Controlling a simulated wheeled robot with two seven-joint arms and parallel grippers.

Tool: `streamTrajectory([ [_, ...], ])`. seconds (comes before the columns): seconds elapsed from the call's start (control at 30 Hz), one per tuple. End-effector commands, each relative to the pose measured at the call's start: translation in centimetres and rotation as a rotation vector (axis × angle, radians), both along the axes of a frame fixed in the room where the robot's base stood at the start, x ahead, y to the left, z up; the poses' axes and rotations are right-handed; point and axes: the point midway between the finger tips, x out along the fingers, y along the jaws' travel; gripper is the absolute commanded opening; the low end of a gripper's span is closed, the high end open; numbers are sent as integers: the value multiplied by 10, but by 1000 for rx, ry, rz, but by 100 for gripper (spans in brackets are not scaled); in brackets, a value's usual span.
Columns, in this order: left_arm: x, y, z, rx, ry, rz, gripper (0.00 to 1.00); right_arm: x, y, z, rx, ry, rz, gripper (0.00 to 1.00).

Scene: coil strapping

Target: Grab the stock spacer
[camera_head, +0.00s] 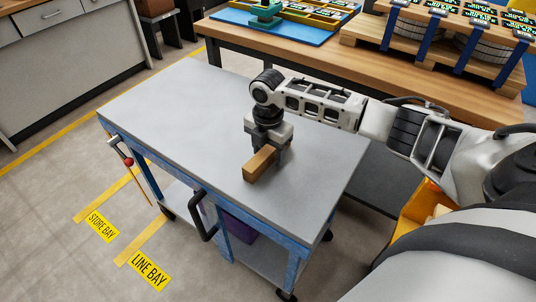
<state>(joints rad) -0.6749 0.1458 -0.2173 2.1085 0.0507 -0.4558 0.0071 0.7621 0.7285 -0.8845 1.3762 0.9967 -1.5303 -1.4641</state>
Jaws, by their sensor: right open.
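The stock spacer, a brown wooden block (258,166), lies on the grey top of the cart (190,120), near its front edge. My right gripper (271,155) points down over the far end of the block, with its jaws open and around or just above that end. Whether the fingers touch the block cannot be told. The near end of the block sticks out clear of the gripper. My left gripper is not in view.
The rest of the cart top is bare. A wooden bench (330,58) behind it holds a blue mat (236,17) and strapped coils on a pallet (372,40). A black handle (203,215) juts from the cart's front. Floor labels lie at lower left.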

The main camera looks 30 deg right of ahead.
Motion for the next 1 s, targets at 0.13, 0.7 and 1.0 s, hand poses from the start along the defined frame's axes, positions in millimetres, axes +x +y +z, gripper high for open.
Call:
streamTrajectory([
  [0.13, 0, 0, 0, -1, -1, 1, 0, 0, 0, -3, 0, 0, 1, 55],
  [0.7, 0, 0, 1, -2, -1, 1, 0, 0, 0, -2, -1, -1, 0, 2],
  [1.0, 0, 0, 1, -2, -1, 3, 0, 1, 0, 22, 0, -4, 1, 2],
])
